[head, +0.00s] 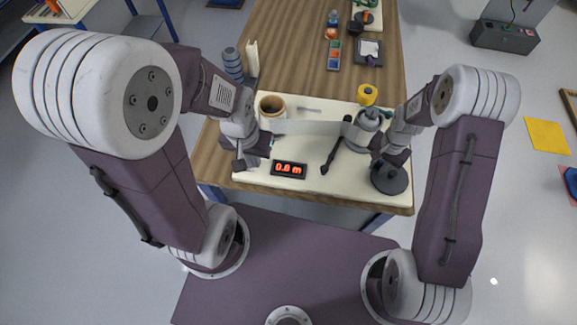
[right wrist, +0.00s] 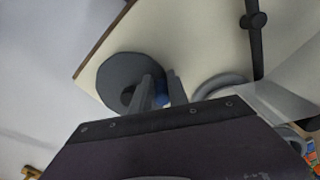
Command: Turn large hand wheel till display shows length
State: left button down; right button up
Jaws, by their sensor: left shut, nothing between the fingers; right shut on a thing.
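The large hand wheel (head: 391,183) is a dark grey disc at the right front corner of the cream board. It also shows in the right wrist view (right wrist: 115,78). My right gripper (head: 377,160) is over its edge, and in the right wrist view the fingers (right wrist: 160,90) are shut on its handle, mostly hidden. The display (head: 289,169) at the board's front has red digits that look like 0.8 m; the middle digit is hard to read. My left gripper (head: 243,162) is shut and empty at the board's left side, near the film strip (head: 305,127).
The translucent film runs from near a brown roll (head: 271,106) to a grey roller (head: 368,118). A black lever (head: 336,155) lies between display and roller. A yellow roll (head: 367,94) stands behind. The wooden table (head: 290,45) holds small items further back.

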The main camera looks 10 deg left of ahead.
aim_at(373, 180)
jog(key=shift+s+r, duration=0.1)
jog(key=shift+s, duration=0.75)
grip_shut()
jog(key=shift+d, duration=0.1)
jog(key=shift+s, duration=0.15)
jog(key=shift+s+a, duration=0.3)
jog(key=shift+s, duration=0.5)
